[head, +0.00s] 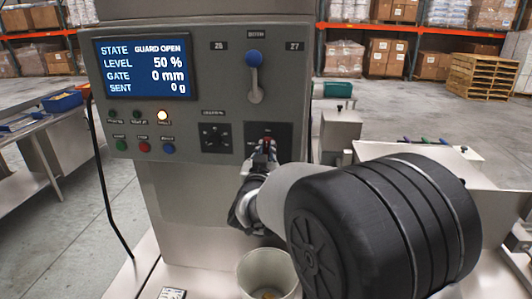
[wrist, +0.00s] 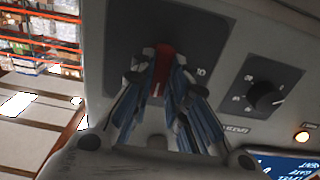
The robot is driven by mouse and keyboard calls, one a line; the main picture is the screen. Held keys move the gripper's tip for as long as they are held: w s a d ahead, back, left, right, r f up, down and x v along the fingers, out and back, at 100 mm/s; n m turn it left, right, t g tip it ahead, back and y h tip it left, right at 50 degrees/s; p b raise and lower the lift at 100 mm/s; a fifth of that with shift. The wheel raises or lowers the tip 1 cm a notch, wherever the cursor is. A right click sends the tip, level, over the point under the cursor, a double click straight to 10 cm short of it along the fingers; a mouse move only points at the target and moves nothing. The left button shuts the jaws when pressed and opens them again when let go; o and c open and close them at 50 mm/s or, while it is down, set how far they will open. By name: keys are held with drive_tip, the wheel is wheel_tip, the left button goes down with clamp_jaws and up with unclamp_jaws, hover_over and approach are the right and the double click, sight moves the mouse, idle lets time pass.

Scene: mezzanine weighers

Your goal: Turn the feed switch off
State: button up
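The feed switch is a red handle (wrist: 163,62) on a dark square plate (wrist: 190,40) in the wrist view. In the head view its red part (head: 267,140) shows at the lower right of the control panel. My gripper (wrist: 161,75) is at the switch, with its fingertips drawn close on both sides of the red handle and seemingly touching it. In the head view my gripper (head: 264,152) partly covers the plate. The plate's markings are mostly hidden, so I cannot tell the switch's position for certain.
The screen (head: 146,68) reads guard open, level 50 %, gate 0 mm, sent 0 g. A blue-knobbed lever (head: 254,75) stands above the switch. A black dial (head: 213,137) is left of it. Buttons and an amber lamp (head: 162,116) lie farther left. A round container (head: 267,268) stands below.

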clamp_jaws()
drive_tip(key=shift+n+p, duration=0.4)
drive_tip(key=n+p, duration=0.3)
drive_tip(key=shift+r+n, duration=0.1)
drive_tip(key=shift+n, duration=0.3)
drive_tip(key=n+p, duration=0.3)
drive_tip(key=n, duration=0.1)
drive_tip(key=shift+n, duration=0.3)
drive_tip(key=n+p, duration=0.3)
drive_tip(key=n, duration=0.2)
drive_tip(key=shift+n+p, duration=0.85)
drive_tip(key=shift+n, duration=0.95)
